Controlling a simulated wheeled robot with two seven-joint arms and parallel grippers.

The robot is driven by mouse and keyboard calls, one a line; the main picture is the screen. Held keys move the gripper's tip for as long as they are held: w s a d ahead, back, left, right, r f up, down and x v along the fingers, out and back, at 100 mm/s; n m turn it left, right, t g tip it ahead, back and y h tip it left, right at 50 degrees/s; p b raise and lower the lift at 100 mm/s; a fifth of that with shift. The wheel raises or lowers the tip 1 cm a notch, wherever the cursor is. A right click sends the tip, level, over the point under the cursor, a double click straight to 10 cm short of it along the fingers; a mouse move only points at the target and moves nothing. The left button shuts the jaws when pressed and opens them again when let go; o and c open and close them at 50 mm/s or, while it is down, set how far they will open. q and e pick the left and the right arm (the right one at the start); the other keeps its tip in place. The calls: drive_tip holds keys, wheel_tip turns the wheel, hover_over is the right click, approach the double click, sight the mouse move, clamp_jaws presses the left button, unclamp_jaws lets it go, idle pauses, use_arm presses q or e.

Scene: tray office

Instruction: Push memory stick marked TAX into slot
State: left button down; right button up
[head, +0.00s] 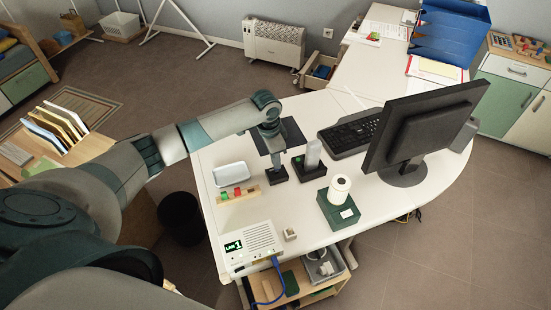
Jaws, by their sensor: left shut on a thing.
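My left gripper (277,168) points down at the desk, just in front of a dark mat. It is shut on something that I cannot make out. A wooden holder (239,198) with small coloured pieces, green and red, lies to the left of the gripper; the pieces may be memory sticks, but no TAX marking is readable. A white box (262,239) with a green label reading LAB 1 stands at the near left desk corner, a blue cable at its front. I cannot make out a slot. My right gripper is not in view.
A white dish (232,174) lies left of the gripper. A grey cylinder on a dark base (312,157) stands close on its right. A green box with a white roll (339,190), a monitor (422,125) and a keyboard (350,133) are further right. A small pale block (289,235) sits beside the white box.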

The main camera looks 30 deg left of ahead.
use_arm(q)
drive_tip(key=shift+f+p, duration=0.3)
drive_tip(key=shift+p, duration=0.1)
idle(1.0)
idle(0.8)
drive_tip(key=shift+p, duration=0.4)
drive_tip(key=shift+f, duration=0.2)
idle(0.8)
drive_tip(key=shift+p, duration=0.6)
idle(0.4)
drive_tip(key=shift+f, duration=0.35)
idle(1.0)
idle(2.0)
